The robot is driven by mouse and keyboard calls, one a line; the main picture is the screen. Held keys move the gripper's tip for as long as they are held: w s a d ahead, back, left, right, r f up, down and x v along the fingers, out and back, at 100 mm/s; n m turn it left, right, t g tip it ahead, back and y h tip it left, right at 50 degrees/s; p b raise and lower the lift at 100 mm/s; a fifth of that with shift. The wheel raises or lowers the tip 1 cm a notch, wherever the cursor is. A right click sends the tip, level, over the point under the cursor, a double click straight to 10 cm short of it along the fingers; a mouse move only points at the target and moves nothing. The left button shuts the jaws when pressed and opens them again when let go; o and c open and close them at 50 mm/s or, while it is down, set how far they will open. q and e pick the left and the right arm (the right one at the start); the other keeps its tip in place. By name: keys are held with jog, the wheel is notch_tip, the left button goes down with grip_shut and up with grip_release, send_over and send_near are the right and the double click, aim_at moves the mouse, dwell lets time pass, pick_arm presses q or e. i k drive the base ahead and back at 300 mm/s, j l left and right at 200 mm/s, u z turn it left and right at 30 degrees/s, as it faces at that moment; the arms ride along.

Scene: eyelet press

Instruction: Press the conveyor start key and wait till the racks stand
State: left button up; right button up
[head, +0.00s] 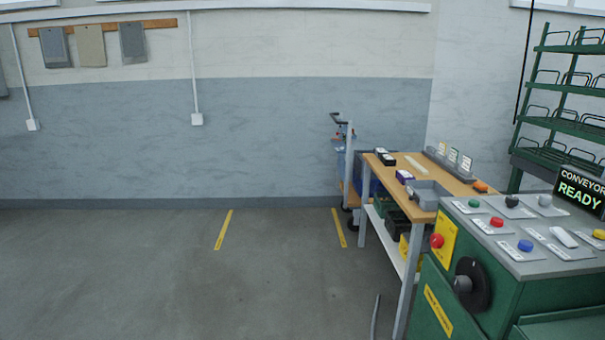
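The green control cabinet (500,291) stands at the lower right with a grey sloped panel on top. The panel holds a green key (474,203), a black knob (512,201), a grey knob (545,200), a red key (497,222), a blue key (525,245), a white switch (563,237) and a yellow key (600,234). Their labels are too small to read, so I cannot tell which is the conveyor start key. A display (580,191) reads "CONVEYOR READY". A green rack (563,124) stands behind it, cut off by the right edge. Neither gripper is in view.
A red mushroom button (437,240) on a yellow plate and a black rotary handle (472,285) stick out from the cabinet's left side. A wooden-topped workbench (410,193) with small items stands beside it; a trolley (348,170) is behind. The floor (130,270) at left is clear.

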aim_at(474, 203)
jog(key=i, duration=1.2)
jog(key=i+z, duration=0.4)
jog(key=i+j+z, duration=0.25)
jog(key=i+z, duration=0.15)
jog(key=i+j+z, duration=0.15)
jog(key=z, duration=0.25)
jog(key=i+j+z, duration=0.25)
jog(key=z, duration=0.15)
jog(key=i+j+z, duration=0.15)
jog(key=j+z, duration=0.25)
jog(key=i+j+z, duration=0.1)
jog(key=z, duration=0.3)
jog(key=j+z, duration=0.25)
jog(key=j, duration=0.15)
jog(key=j+z, duration=0.25)
jog(key=j, duration=0.2)
jog(key=i, duration=0.05)
